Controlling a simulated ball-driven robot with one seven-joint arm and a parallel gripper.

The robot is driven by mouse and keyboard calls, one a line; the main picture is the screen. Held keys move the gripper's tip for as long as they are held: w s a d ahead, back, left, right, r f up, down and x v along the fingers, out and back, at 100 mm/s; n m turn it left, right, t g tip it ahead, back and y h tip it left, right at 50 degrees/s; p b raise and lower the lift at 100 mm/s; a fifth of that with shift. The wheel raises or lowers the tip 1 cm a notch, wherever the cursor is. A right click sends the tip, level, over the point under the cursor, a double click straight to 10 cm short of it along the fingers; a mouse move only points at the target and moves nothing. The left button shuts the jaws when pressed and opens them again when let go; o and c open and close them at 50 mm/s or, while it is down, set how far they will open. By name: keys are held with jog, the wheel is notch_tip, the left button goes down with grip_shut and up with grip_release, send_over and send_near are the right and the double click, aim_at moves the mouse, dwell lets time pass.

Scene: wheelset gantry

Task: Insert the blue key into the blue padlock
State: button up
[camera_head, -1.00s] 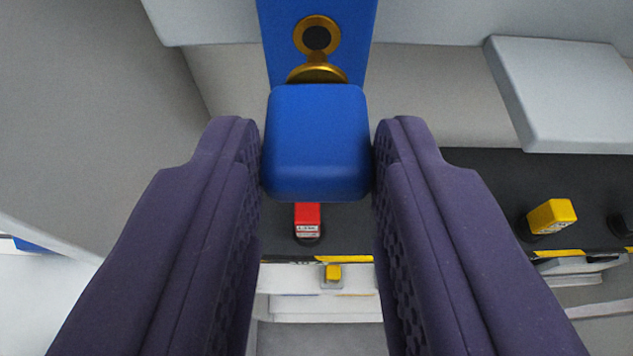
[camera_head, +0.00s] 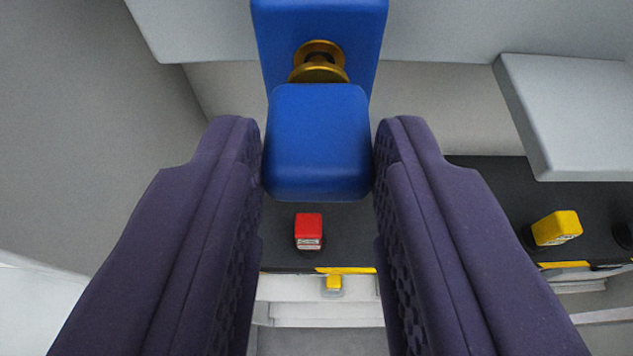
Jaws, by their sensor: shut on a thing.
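My gripper (camera_head: 318,150) is shut on the blue key (camera_head: 318,140), with one purple finger on each side of its block-shaped blue head. A brass-coloured collar of the key (camera_head: 318,73) shows just beyond the head. The blue padlock (camera_head: 277,35) is a blue block at the top middle, straight ahead of the key. A brass ring (camera_head: 319,47) is on its face. The key's front end lies at this ring, and the dark hole is hidden. I cannot tell how deep the key's tip sits.
A red block (camera_head: 308,228) and a yellow block (camera_head: 556,228) stand on a dark shelf (camera_head: 480,205) below. A pale grey panel (camera_head: 575,110) juts out at the right. A grey wall (camera_head: 90,130) fills the left side.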

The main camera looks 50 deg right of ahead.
jog(key=shift+w+d, duration=0.25)
jog(key=shift+d, duration=0.1)
jog(key=shift+w+d, duration=0.1)
jog(key=o, duration=1.1)
jog(key=p+v, duration=0.2)
jog(key=v, duration=0.6)
